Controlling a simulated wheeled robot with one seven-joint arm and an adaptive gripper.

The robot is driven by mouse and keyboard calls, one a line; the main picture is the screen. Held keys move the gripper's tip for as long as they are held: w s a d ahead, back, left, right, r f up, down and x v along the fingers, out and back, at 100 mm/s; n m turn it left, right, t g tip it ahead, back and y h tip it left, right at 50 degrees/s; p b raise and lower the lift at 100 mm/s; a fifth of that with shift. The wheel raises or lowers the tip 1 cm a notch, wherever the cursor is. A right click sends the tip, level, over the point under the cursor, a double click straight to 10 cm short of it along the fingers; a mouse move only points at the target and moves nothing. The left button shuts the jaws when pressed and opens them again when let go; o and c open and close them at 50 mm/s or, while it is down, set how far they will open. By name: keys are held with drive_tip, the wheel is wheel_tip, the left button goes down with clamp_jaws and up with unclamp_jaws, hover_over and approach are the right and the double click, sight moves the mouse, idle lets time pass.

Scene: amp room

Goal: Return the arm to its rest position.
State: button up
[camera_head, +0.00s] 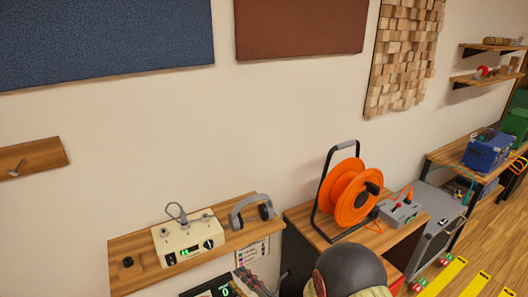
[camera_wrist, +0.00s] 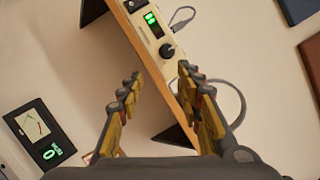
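My gripper (camera_wrist: 160,82) is open in the wrist view, its two yellow-and-dark fingers apart with nothing held between them. The edge of a wooden wall shelf (camera_wrist: 138,42) shows beyond the gap. In the head view my gripper (camera_head: 257,282) is at the bottom edge, just below and in front of the shelf (camera_head: 135,245); only part of it shows. A dark rounded part of my arm (camera_head: 350,268) is at the bottom centre.
On the shelf are a cream device (camera_head: 188,238) with a cable and grey headphones (camera_head: 251,212). An orange cable reel (camera_head: 355,192) and a grey box (camera_head: 400,212) stand on a wooden top to the right. A dark meter panel (camera_wrist: 40,135) is low left. Bare wall lies above the shelf.

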drive_tip(key=d+f+n+g+h, duration=0.2)
drive_tip(key=f+n+h, duration=0.15)
drive_tip(key=f, duration=0.45)
drive_tip(key=d+f+n+g+h, duration=0.2)
drive_tip(key=d+f+n+h, duration=0.15)
drive_tip(key=f, duration=0.55)
drive_tip(key=s+d+r+n+g+h, duration=0.1)
drive_tip(key=s+d+n+g+h, duration=0.25)
drive_tip(key=d+h, duration=0.4)
drive_tip(key=s+d+r+n+g, duration=0.1)
drive_tip(key=s+d+r, duration=0.4)
drive_tip(key=r, duration=0.4)
drive_tip(key=s+d+r+n+g, duration=0.2)
drive_tip(key=s+d+r, duration=0.1)
drive_tip(key=s+r, duration=0.5)
drive_tip(key=s+d+r+n+g, duration=0.1)
drive_tip(key=s+d+r, duration=0.4)
drive_tip(key=r, duration=0.4)
wheel_tip(320, 180, up, 10)
drive_tip(key=s+d+t, duration=0.1)
drive_tip(key=t, duration=0.2)
drive_tip(key=shift+s+r+m+t+h, duration=0.25)
drive_tip(key=shift+s+m+t+h, duration=0.1)
drive_tip(key=shift+m+h, duration=0.1)
drive_tip(key=shift+d, duration=0.1)
